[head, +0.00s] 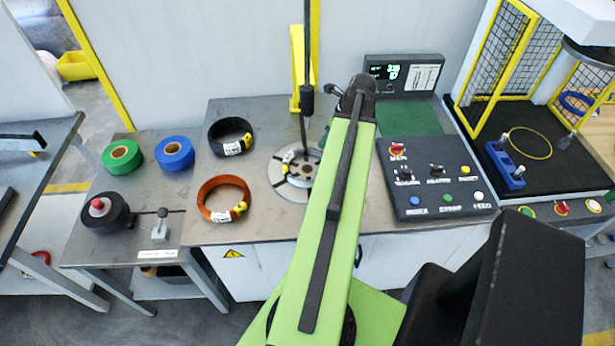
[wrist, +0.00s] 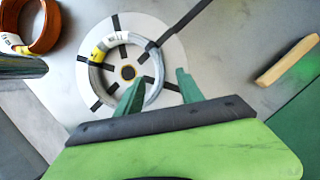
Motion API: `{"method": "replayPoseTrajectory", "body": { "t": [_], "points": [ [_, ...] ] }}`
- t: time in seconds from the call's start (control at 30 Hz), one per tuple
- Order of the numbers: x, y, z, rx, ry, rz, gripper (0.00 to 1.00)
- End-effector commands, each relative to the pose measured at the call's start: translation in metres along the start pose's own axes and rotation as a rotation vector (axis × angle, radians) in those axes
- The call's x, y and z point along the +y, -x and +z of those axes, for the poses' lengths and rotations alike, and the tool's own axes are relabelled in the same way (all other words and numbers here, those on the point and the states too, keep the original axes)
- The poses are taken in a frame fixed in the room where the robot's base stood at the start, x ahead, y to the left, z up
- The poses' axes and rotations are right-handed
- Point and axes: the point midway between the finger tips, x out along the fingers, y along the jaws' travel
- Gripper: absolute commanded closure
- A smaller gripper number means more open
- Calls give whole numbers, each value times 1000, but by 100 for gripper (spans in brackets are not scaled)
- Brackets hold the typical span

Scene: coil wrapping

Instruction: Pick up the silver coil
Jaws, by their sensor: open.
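The silver coil (wrist: 157,68) is a thin grey ring with a white and yellow label. It lies on a round pale plate with dark radial strips (wrist: 172,50) around a dark hub. In the head view the coil (head: 281,168) sits on the same plate, just left of my arm. My gripper (wrist: 159,80) is open and empty. In the wrist view its left green finger overlaps the ring's inside and its right finger lies just outside the ring's right edge. Contact cannot be told. In the head view my arm hides most of the gripper.
An orange coil (head: 204,210) and a black coil (head: 215,149) lie left of the plate. Green tape (head: 107,166) and blue tape (head: 187,162) lie farther left. A control panel (head: 430,204) stands right. A dark post (head: 307,70) rises behind the plate. A wooden block (wrist: 288,60) lies right.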

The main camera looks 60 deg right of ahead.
Motion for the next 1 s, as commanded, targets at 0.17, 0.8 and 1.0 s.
{"method": "replayPoseTrajectory", "body": {
  "t": [0.17,0.8,1.0],
  "points": [
    [-1,-28,-3,0,-2,0,55],
    [1,-77,-1,0,-3,-1,55],
    [1,-76,-1,0,-3,-1,71]
  ]
}}
